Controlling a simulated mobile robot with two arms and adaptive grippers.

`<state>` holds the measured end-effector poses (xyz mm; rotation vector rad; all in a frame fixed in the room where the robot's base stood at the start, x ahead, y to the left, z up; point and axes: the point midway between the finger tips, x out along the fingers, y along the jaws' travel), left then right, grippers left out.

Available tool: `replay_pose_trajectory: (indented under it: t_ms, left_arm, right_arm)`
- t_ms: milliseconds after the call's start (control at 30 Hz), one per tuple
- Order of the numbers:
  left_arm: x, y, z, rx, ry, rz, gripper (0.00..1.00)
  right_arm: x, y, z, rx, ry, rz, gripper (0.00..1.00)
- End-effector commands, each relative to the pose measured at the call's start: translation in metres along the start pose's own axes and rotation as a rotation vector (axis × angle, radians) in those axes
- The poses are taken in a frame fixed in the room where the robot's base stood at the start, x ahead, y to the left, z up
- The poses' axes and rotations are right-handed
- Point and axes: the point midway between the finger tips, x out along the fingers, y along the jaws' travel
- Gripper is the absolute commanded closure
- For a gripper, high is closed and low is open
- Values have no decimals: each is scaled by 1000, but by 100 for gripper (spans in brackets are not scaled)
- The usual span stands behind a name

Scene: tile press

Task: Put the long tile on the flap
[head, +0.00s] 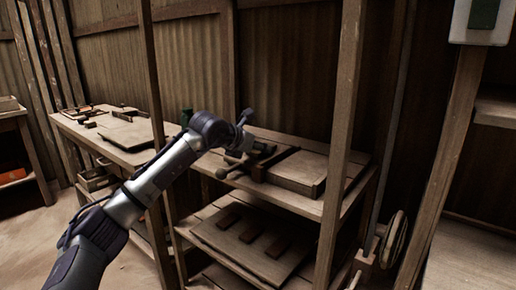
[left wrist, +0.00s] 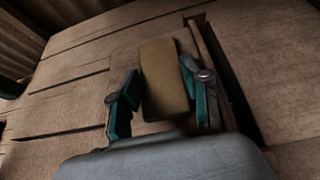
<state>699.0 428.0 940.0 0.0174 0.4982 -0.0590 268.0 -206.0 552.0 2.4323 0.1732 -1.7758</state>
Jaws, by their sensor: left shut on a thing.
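My left gripper (head: 254,147) reaches over the wooden bench shelf at the middle of the head view. In the left wrist view, the left gripper (left wrist: 163,102) is shut on a tan, block-shaped tile (left wrist: 165,75), which lies lengthwise between the teal fingers and sticks out beyond them. Wooden boards show beneath it; I cannot tell whether the tile touches them. A flat-topped wooden panel (head: 303,170), perhaps the flap, sits just right of the gripper. The held tile is not clear in the head view. My right gripper is not in view.
A lower shelf board (head: 245,252) holds several dark tiles (head: 250,234). A longer workbench (head: 118,135) with tools stands at left.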

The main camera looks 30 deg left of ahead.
Motion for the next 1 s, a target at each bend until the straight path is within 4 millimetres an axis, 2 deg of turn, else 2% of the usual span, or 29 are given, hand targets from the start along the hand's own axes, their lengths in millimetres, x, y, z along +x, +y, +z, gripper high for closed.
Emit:
replay_pose_trajectory:
  t_ms: [100, 133, 200, 467, 600, 767, 1000]
  left_arm:
    - [2, 0, -3, 0, -1, 0, 91]
    - [2, 0, -3, 0, 0, 0, 51]
    - [1, 0, -2, 0, 0, 0, 42]
    - [1, 0, -2, 0, 0, 0, 42]
    - [-5, 0, 0, 0, 0, 1, 42]
    - [-33, 1, 0, 4, 0, 3, 42]
    - [-85, 1, 0, 2, 0, 4, 42]
  right_arm:
    - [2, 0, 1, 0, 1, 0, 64]
    - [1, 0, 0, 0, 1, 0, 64]
    - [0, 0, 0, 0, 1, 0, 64]
    - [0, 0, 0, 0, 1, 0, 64]
    - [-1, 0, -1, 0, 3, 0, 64]
    - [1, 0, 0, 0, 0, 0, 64]
    - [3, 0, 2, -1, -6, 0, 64]
